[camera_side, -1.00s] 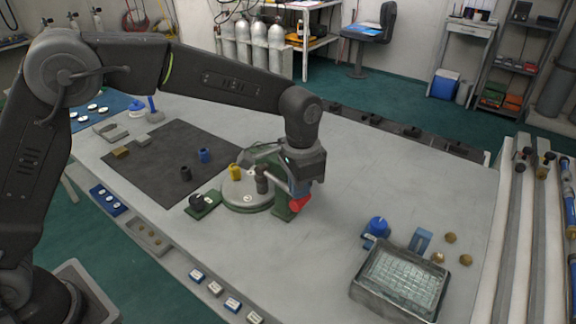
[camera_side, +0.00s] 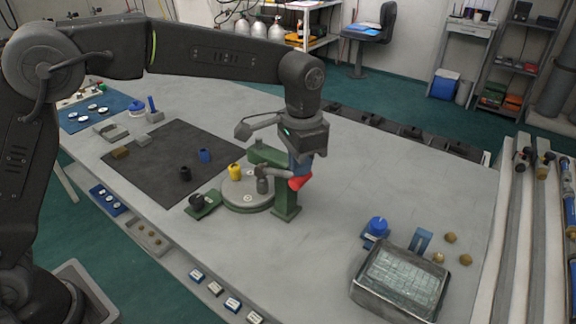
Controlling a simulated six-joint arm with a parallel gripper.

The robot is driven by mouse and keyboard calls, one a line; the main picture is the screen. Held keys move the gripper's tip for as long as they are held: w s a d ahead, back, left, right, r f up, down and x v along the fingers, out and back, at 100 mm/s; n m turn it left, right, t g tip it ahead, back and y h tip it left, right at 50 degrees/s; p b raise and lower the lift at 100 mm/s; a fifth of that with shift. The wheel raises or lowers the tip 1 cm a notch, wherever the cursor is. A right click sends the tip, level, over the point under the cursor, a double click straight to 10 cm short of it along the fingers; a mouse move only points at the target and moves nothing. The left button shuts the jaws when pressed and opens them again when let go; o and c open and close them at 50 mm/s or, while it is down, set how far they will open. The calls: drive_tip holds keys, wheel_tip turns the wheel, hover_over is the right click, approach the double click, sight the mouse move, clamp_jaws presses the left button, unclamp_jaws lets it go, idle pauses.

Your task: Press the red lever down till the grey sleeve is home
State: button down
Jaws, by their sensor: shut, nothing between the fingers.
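The red lever (camera_side: 299,182) is on the right side of a green press (camera_side: 286,198) near the middle of the table. My gripper (camera_side: 299,172) is shut and empty, pointing down just above the red lever end; I cannot tell whether it touches. The press's grey ram (camera_side: 263,169) is over a round grey plate (camera_side: 240,203). A small dark grey piece, apparently the grey sleeve (camera_side: 262,186), stands under the ram. How far it is seated cannot be seen. A yellow fitting (camera_side: 234,171) stands on the plate to the left.
A green block with a black knob (camera_side: 198,202) lies left of the plate. A dark mat (camera_side: 140,168) holds blue and black fittings. A metal tray (camera_side: 398,280) and a blue fitting (camera_side: 377,227) are at the right front. The table between is clear.

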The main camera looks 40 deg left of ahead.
drive_tip(key=shift+r, duration=2.95)
drive_tip(key=shift+a+r, duration=0.1)
drive_tip(key=s+a+r+n+t, duration=0.3)
drive_tip(key=s+a+r, duration=0.3)
drive_tip(key=s+a, duration=0.5)
drive_tip(key=s+a+f+n+t, duration=0.1)
drive_tip(key=s+a+f, duration=0.1)
drive_tip(key=s, duration=0.5)
drive_tip(key=s+a+f+n+t, duration=0.1)
drive_tip(key=s+a+f+n, duration=0.1)
drive_tip(key=s, duration=0.5)
drive_tip(key=shift+a+f+t, duration=0.3)
drive_tip(key=shift+a+f, duration=0.4)
drive_tip(key=shift+f, duration=0.45)
